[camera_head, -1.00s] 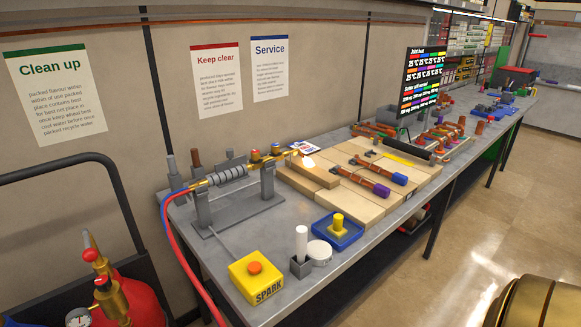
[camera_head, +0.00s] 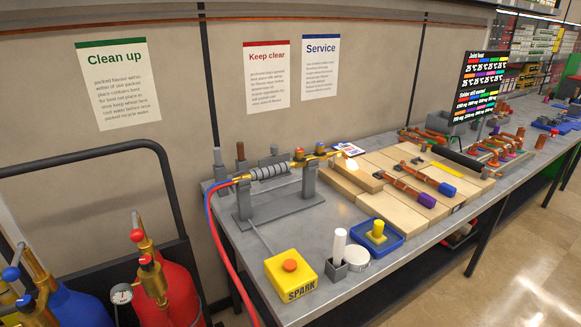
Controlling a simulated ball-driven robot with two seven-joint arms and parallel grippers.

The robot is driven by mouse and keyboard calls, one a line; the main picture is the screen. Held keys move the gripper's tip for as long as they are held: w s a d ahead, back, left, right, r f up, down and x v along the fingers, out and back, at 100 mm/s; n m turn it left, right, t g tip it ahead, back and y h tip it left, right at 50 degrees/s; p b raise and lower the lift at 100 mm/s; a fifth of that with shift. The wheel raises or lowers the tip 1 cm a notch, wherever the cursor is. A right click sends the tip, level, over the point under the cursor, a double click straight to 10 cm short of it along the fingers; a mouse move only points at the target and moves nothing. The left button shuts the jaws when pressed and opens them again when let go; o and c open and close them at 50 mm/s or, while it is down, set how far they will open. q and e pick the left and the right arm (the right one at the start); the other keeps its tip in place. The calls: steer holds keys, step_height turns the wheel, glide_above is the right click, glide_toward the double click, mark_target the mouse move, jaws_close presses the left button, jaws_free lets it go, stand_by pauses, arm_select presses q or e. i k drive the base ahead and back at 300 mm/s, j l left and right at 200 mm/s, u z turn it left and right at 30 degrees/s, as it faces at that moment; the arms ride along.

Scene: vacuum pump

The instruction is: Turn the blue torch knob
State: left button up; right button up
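The torch (camera_head: 268,172) lies on a grey metal stand (camera_head: 279,208) near the back left of the bench. It has a grey ribbed handle and brass ends, and red and blue hoses join its left end. A bright glow shows just past the tip, over the blocks. Neither of my grippers is in view.
A yellow SPARK box (camera_head: 291,277), a white stick in a grey holder (camera_head: 338,262) and a blue tray (camera_head: 390,245) stand along the front of the bench (camera_head: 340,300). Pale blocks (camera_head: 375,208) carry copper pipes. Red and blue gas cylinders (camera_head: 178,290) stand on a cart at left.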

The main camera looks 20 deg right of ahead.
mark_target(320, 147)
steer(key=i+l+z, duration=0.1)
steer(key=i+l, duration=0.15)
steer(key=l, duration=0.25)
steer(key=i+l+z, duration=0.15)
steer(key=l, duration=0.35)
steer(key=i+l+z, duration=0.1)
steer(key=i+l, duration=0.3)
steer(key=i+l+z, duration=0.15)
steer(key=i+l, duration=0.15)
steer(key=l, duration=0.95)
